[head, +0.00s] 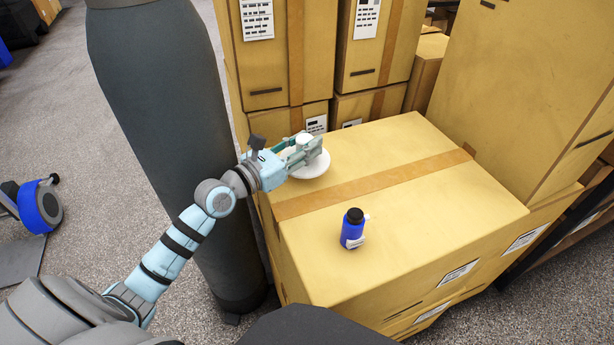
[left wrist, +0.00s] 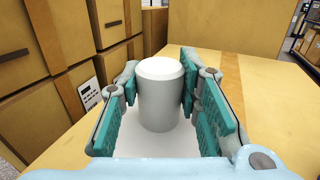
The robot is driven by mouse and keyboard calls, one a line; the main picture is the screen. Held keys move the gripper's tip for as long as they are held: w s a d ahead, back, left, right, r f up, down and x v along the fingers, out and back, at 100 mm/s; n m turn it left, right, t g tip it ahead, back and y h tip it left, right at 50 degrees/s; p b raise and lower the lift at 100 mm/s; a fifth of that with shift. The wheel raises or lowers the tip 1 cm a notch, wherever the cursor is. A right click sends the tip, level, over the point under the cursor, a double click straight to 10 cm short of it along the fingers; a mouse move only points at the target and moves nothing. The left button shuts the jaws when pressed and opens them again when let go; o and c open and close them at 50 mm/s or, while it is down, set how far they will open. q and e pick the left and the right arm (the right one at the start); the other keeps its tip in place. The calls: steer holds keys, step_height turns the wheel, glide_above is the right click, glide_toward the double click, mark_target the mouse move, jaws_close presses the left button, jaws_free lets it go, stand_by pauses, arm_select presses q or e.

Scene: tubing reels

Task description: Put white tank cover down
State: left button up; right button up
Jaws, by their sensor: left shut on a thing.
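The white tank cover (head: 313,168) is a round white disc with an upright cylindrical knob. It is at the back left of the top of a large cardboard box (head: 400,205). In the left wrist view the knob (left wrist: 160,95) stands between the green finger pads. My left gripper (head: 303,147) is shut on this knob. The disc is low over the box top; I cannot tell whether it touches it. The knob and gripper hide part of the disc. My right gripper is not in view.
A blue bottle with a black cap (head: 352,229) stands on the front part of the box top. Stacked cartons (head: 375,50) rise behind, and a large carton (head: 530,90) stands at the right. A dark grey cylinder (head: 165,120) stands left of the box. The middle of the top is clear.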

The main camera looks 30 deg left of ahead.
arm_select(q)
step_height(320, 180, down, 5)
steer(key=b, duration=0.3)
steer(key=shift+r, duration=0.15)
steer(key=o, duration=1.1)
steer(key=shift+o, duration=0.2)
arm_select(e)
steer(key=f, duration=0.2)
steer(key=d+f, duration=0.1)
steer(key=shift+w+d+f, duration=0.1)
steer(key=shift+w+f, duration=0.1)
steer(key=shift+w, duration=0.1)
arm_select(q)
steer(key=shift+s+r, duration=0.1)
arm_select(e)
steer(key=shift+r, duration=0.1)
